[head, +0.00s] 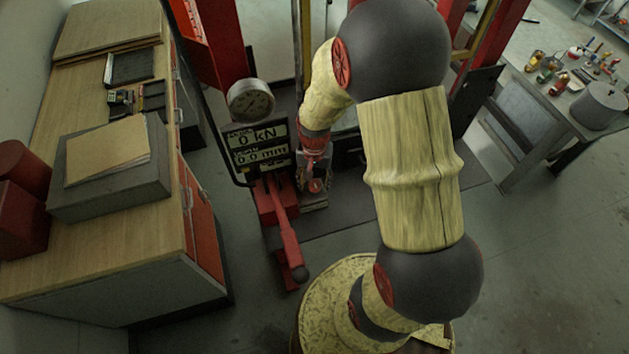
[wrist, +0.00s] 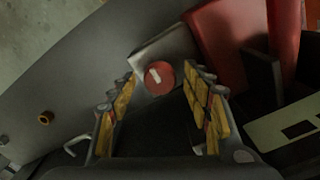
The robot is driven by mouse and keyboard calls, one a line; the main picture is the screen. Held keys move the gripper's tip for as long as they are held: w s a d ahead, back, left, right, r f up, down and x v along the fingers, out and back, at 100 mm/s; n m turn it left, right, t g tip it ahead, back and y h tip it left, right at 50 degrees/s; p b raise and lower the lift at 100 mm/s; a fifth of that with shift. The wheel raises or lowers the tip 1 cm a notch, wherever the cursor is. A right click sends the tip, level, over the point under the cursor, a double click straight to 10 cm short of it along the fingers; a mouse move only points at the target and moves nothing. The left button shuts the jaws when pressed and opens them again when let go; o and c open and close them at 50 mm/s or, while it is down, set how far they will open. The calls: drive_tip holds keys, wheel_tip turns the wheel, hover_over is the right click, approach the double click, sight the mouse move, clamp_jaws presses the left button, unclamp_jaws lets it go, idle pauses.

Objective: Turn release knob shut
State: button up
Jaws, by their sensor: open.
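The release knob (wrist: 159,77) is a small round red knob with a pale bar mark across its face, on a grey block (wrist: 168,47). In the wrist view it lies between and just beyond the tips of my gripper (wrist: 158,80). My gripper is open, with yellow-padded fingers to either side of the knob; I cannot tell whether they touch it. In the head view the knob (head: 315,186) shows small and red under my gripper (head: 313,178), beside the red pump body (head: 277,203). The pale mark slants slightly in the wrist view.
The red pump lever (head: 289,240) slopes toward the front. A display (head: 258,146) reads 0 kN and 0.0 mm, with a round gauge (head: 250,101) above it. Red press posts stand behind. A wooden-topped cabinet (head: 110,235) is at left, a cluttered bench (head: 560,110) at right.

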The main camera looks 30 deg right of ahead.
sight(315, 184)
wheel_tip(315, 184, up, 12)
idle(0.6)
idle(0.5)
drive_tip(key=s+a+r+n+t+b, duration=0.1)
drive_tip(key=s+a+n+t+b, duration=0.4)
drive_tip(key=b, duration=1.3)
drive_tip(key=s+a+n, duration=0.3)
drive_tip(key=s+a, duration=0.3)
drive_tip(key=s, duration=0.1)
drive_tip(key=shift+s+a+n+t+b, duration=0.3)
drive_tip(key=shift+s+a+n, duration=0.05)
drive_tip(key=shift+a+n, duration=0.05)
